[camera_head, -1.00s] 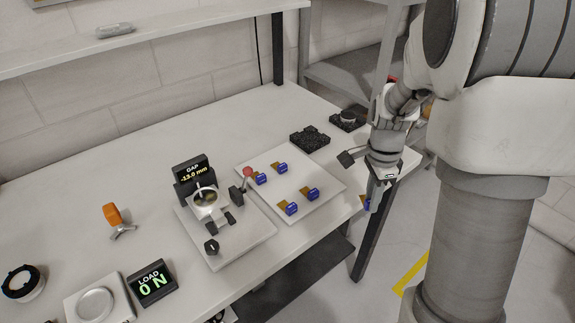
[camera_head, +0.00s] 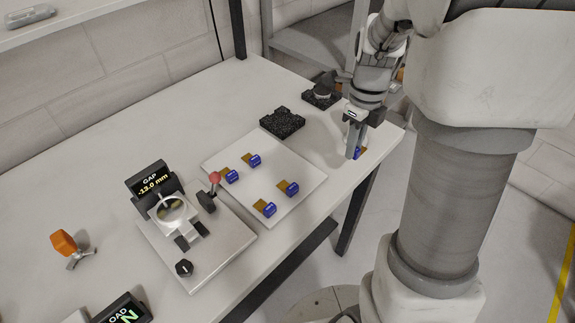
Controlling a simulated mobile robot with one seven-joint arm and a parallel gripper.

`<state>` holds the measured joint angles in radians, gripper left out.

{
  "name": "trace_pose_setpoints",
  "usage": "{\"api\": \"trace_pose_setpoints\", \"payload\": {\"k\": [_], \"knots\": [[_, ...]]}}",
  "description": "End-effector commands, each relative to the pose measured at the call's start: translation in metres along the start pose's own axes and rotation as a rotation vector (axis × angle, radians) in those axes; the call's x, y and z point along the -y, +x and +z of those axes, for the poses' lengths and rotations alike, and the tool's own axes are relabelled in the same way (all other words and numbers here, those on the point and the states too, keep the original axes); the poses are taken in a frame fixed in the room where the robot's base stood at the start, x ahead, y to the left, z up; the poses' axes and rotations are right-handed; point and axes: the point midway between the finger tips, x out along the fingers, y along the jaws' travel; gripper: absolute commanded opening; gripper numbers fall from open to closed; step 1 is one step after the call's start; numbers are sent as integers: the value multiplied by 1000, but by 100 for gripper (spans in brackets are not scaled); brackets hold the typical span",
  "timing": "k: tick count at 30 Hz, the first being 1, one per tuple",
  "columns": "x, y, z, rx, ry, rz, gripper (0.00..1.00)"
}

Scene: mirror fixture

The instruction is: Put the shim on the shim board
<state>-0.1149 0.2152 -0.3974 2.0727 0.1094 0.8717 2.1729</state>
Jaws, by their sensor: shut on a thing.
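My gripper (camera_head: 353,147) points down over the right end of the table and is shut on a shim. Only a small part of the shim, a blue grip (camera_head: 358,153) with a brass-coloured edge, shows beside the fingers; the rest is hidden. The shim board (camera_head: 300,205) is a pale flat plate on the table, left of and in front of my gripper. Several shims with blue grips and brass leaves rest on it, including one near its front corner (camera_head: 264,208). My gripper is apart from the board.
A gap fixture (camera_head: 207,250) with a "-13.0 mm" display and a red-knobbed lever (camera_head: 214,178) stands left of the board. Black blocks (camera_head: 282,122) (camera_head: 322,90) sit behind it. An orange-handled tool (camera_head: 65,243) is at the left. The back-left tabletop is clear.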

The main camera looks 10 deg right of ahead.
Motion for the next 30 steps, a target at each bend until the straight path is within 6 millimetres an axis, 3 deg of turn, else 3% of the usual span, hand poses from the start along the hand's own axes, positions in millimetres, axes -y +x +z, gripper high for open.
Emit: {"api": "trace_pose_setpoints", "payload": {"k": [6,12,19,26,30], "knots": [[-32,33,41,-4,-9,2,0],[-52,52,68,-2,-6,1,0],[-58,64,76,-3,-4,2,0],[-58,97,75,-4,-3,2,0],[-58,98,75,-1,-4,0,0]]}}
